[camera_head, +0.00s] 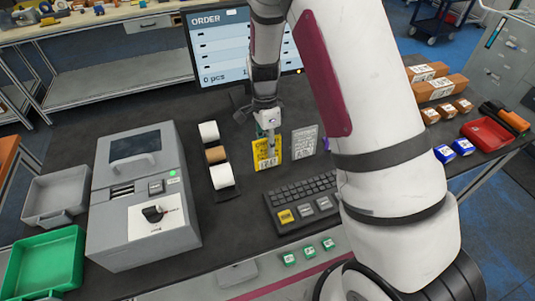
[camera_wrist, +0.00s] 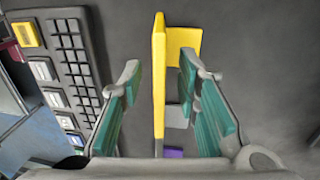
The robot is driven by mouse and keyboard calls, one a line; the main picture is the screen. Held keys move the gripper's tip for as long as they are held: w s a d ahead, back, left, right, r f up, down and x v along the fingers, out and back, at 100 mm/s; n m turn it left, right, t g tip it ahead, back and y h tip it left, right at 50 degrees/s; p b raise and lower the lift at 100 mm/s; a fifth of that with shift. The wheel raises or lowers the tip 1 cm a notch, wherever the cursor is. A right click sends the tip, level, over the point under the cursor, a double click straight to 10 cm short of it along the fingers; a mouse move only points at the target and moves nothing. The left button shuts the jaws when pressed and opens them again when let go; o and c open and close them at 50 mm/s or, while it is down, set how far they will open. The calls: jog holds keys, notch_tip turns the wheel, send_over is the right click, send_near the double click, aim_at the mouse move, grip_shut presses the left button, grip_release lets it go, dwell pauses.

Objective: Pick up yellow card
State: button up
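The yellow card (camera_head: 262,158) stands upright on the dark table in front of the monitor, with printed text facing the head camera. In the wrist view the yellow card (camera_wrist: 159,80) shows edge-on as a tall thin strip. My gripper (camera_head: 268,137) is directly above and at the card's upper part, pointing down. In the wrist view my gripper (camera_wrist: 158,82) is open, with teal-padded fingers on either side of the card. A gap shows on the left side; the right finger is closer, and I cannot tell whether it touches.
A grey card (camera_head: 304,141) stands just right of the yellow one, with a purple one (camera_head: 326,144) partly hidden behind my arm. The keyboard (camera_head: 300,203) lies in front. Rolls (camera_head: 215,155) and a grey machine (camera_head: 145,195) stand left. The monitor (camera_head: 225,50) is behind.

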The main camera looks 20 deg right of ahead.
aim_at(269, 167)
jog(key=shift+s+a+f+p, duration=0.1)
jog(key=shift+s+f+p, duration=0.1)
jog(key=shift+f, duration=0.8)
jog(key=shift+s+f+p, duration=0.1)
jog(key=shift+f+p, duration=0.1)
jog(key=shift+f, duration=0.8)
jog(key=shift+f, duration=0.25)
jog(key=shift+c, duration=0.6)
grip_shut()
